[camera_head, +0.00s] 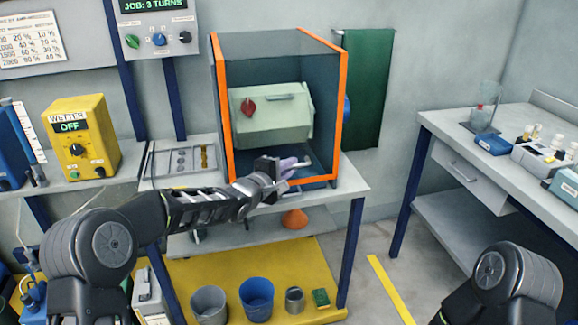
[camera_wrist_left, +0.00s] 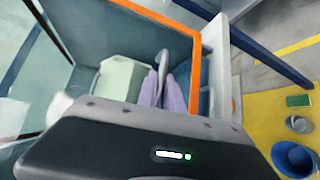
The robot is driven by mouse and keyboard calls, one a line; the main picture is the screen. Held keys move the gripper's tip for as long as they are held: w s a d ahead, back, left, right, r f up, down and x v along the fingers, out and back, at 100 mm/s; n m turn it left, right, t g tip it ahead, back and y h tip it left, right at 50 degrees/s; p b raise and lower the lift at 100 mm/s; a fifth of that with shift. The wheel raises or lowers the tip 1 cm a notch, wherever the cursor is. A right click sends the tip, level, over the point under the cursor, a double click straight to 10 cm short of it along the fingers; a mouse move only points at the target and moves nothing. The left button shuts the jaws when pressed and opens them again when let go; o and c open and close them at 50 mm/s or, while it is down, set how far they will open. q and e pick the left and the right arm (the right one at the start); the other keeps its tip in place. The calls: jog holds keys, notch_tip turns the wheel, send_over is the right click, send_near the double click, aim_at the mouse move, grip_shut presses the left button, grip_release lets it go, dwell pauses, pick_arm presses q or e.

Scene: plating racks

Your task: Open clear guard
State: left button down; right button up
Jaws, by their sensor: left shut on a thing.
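The clear guard (camera_head: 337,110) is a tinted see-through box with bright orange edges on the grey stand. A pale green unit (camera_head: 285,120) with a red knob is inside it. My left gripper (camera_head: 287,168) is at the guard's lower front edge. Its lilac fingers, also in the left wrist view (camera_wrist_left: 163,88), are shut on a grey handle (camera_wrist_left: 164,48); the fingers hide part of this handle. The guard's orange edge (camera_wrist_left: 195,75) runs beside the fingers there. I cannot tell whether its front panel stands slightly ajar. My right gripper is outside the views.
A tray (camera_head: 180,160) with small parts lies left of the guard. A yellow box (camera_head: 82,137) marked WETTER stands further left. Buckets (camera_head: 257,298) stand on the yellow lower shelf. A side bench (camera_head: 470,135) stands at right, with open floor between.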

pick_arm(q)
jog(key=s+d+r+g+p, duration=0.1)
jog(key=s+r+p, duration=0.2)
jog(key=r+p, duration=0.6)
jog(key=s+d+r+n+g+p, duration=0.1)
jog(key=s+r+p, duration=0.3)
jog(key=r, duration=1.8)
jog(key=p, duration=0.5)
jog(key=shift+d+r, duration=0.15)
jog(key=shift+s, duration=0.1)
